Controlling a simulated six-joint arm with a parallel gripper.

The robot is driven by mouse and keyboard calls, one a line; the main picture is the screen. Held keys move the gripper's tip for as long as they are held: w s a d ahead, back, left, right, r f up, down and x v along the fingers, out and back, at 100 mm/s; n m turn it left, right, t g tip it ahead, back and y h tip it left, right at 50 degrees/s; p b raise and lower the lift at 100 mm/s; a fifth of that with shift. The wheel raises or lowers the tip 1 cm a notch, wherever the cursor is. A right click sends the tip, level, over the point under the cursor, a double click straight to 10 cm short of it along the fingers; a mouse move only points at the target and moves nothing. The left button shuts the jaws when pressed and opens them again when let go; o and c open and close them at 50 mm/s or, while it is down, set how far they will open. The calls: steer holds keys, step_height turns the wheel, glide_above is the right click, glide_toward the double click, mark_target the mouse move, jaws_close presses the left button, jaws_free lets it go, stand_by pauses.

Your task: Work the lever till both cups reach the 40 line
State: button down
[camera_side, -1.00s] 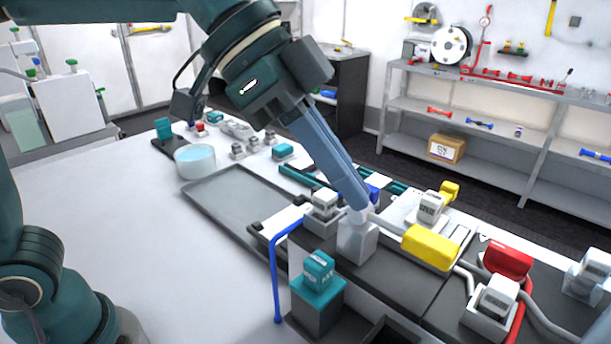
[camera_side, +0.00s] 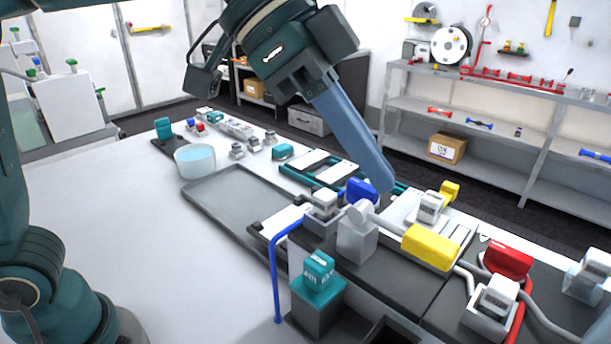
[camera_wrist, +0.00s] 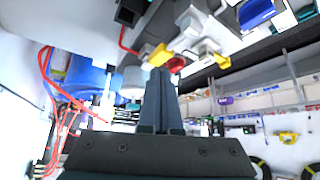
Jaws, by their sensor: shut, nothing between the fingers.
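A pale grey post (camera_side: 357,240) stands on the dark bench unit, with a rounded joint on top. A pale arm runs from it toward a yellow block (camera_side: 431,247); I cannot tell for sure which part is the lever. A blue block (camera_side: 361,190) sits just behind the post. My gripper (camera_side: 386,188) is shut and empty, its tips above and behind the post, apparently clear of it. In the wrist view my shut fingers (camera_wrist: 160,74) point toward yellow and red parts. I cannot make out the two cups or their 40 lines.
A red block (camera_side: 508,258) and grey hoses lie to the right. A teal-topped block (camera_side: 318,275) and a blue pipe (camera_side: 276,275) stand in front. A clear bowl (camera_side: 195,161) and an empty grey tray (camera_side: 225,197) are at left. The white table's left part is clear.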

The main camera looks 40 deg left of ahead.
mark_target(407, 236)
steer(key=shift+x, duration=3.5)
steer(key=shift+f, duration=0.9)
steer(key=shift+s+a+r, duration=0.25)
steer(key=shift+s+a, duration=0.1)
steer(key=shift+a, duration=0.35)
steer(key=shift+s+a+r, duration=0.3)
steer(key=shift+a, duration=0.4)
steer(key=shift+v, duration=2.55)
